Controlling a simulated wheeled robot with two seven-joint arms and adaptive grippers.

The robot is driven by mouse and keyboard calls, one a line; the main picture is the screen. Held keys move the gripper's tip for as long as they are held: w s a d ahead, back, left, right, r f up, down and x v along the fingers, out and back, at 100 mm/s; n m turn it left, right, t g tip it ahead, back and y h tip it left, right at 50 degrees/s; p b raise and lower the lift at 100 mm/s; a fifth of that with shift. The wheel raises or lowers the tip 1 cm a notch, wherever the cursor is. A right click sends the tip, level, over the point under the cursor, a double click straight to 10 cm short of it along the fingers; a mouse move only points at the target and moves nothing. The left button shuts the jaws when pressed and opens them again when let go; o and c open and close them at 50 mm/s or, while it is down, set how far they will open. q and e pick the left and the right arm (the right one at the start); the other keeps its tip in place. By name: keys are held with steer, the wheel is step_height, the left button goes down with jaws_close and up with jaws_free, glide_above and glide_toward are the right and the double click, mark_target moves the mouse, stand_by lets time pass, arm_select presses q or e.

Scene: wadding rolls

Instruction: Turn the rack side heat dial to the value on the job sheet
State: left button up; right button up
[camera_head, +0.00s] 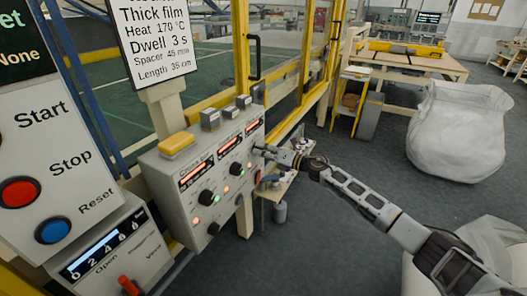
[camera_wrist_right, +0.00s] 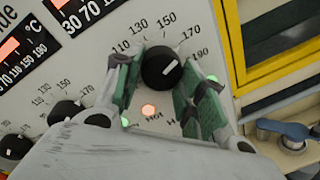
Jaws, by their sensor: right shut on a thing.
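The job sheet (camera_head: 153,30) in the head view reads Heat 170 °C, with dwell, spacer and length lines below. The grey control box (camera_head: 172,180) has a row of black dials under lit orange displays. My right gripper (camera_head: 262,152) is at the box's right end. In the right wrist view, a black dial (camera_wrist_right: 162,68) sits between the green finger pads, and my right gripper (camera_wrist_right: 160,77) is shut on it. Its white mark points right and slightly up, around the 170 to 190 side of the printed scale. The dial's name is not readable. My left gripper is not in view.
Two other dials (camera_head: 207,197) (camera_head: 235,169) are left of the gripped one. A yellow block (camera_head: 176,145) and grey boxes stand on top of the control box. A yellow-framed guard (camera_head: 241,50) rises behind. Open floor and a white sack (camera_head: 455,130) lie to the right.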

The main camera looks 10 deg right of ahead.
steer(key=o, duration=1)
steer(key=v, duration=1.2)
steer(key=shift+d, duration=0.1)
stand_by(0.7)
